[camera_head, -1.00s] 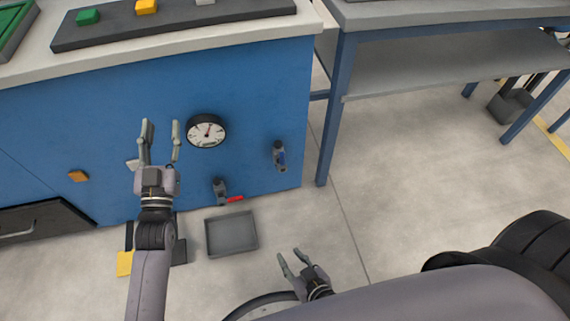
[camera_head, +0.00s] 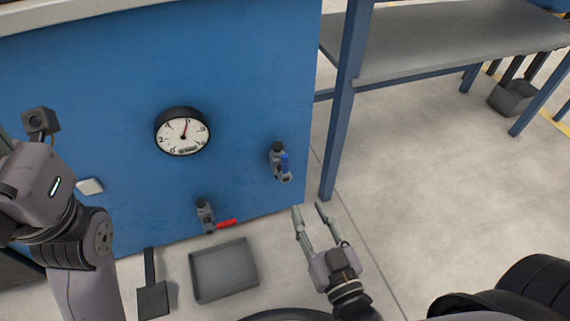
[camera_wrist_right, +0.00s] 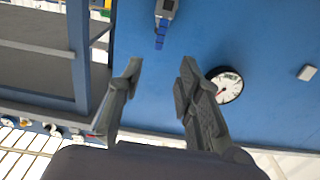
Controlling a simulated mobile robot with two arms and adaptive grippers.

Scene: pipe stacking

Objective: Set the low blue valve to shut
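The blue valve (camera_head: 284,162) is on the blue cabinet front, near its right edge. Its blue handle lies roughly along its grey body, pointing up and down rather than sideways. In the right wrist view the blue handle (camera_wrist_right: 160,38) shows at the top, beyond the fingertips. My right gripper (camera_head: 308,208) is open and empty, below and right of the valve, apart from it. Its two spread fingers also show in the wrist view (camera_wrist_right: 158,72). My left arm is at the left edge of the head view; its fingers are not visible.
A red-handled valve (camera_head: 224,223) sits lower left, its handle out sideways. A round gauge (camera_head: 182,132) is above it. A grey tray (camera_head: 224,271) lies on the floor. A table with blue legs (camera_head: 344,100) stands right of the cabinet. The floor between is clear.

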